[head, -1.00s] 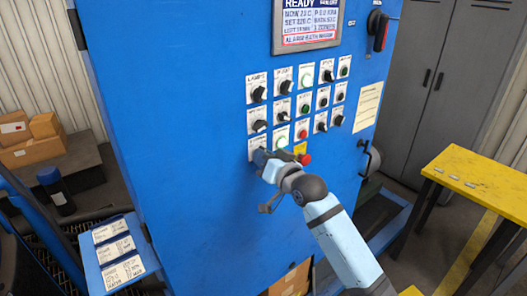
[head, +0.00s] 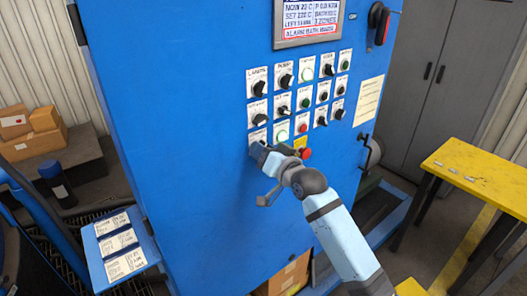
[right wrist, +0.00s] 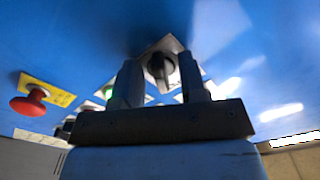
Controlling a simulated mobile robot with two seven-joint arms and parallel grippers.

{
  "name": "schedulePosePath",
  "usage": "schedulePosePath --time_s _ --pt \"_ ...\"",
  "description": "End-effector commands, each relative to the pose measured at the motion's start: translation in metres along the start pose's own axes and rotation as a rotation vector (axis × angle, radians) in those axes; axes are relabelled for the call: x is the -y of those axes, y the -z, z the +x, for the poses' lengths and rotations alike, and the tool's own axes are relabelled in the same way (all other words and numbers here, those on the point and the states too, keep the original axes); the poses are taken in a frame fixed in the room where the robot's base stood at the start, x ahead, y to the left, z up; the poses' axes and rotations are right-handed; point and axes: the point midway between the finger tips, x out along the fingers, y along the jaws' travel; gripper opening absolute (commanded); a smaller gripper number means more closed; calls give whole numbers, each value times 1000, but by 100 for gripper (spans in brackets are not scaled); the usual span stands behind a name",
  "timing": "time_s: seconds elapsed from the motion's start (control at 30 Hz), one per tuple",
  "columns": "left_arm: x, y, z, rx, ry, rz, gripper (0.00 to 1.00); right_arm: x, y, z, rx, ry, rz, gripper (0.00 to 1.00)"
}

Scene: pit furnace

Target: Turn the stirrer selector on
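The blue cabinet carries a panel of black selector knobs and coloured buttons in rows. My right gripper (head: 260,152) is at the lowest left selector, hiding most of it in the head view. In the right wrist view, a black selector knob (right wrist: 161,68) on a pale plate sits between the two fingertips of my right gripper (right wrist: 160,82). One finger is on each side of the knob, with narrow gaps visible, so the gripper looks open around it. The labels are too small to read surely. My left gripper is not in view.
A red mushroom button (head: 305,153) on a yellow plate is close right of my gripper, also showing in the right wrist view (right wrist: 28,104). A red-handled switch (head: 379,22) is at upper right. A yellow table (head: 480,175) stands at right, and boxes (head: 35,135) at left.

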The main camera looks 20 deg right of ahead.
Motion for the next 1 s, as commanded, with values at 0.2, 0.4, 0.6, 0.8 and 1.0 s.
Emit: schedulePosePath --time_s 0.2,0.4,0.6,0.8,1.0 --pt "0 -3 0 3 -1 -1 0 -1 -1 -5 0 -1 -1 38" --pt "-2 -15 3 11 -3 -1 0 -2 -3 -38 -1 0 -2 38" --pt "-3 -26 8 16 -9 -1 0 -2 -3 -85 1 -1 -2 38" --pt "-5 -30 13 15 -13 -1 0 -2 -2 -121 1 -1 -1 38" --pt "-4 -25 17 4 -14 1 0 0 0 -137 0 0 0 38"
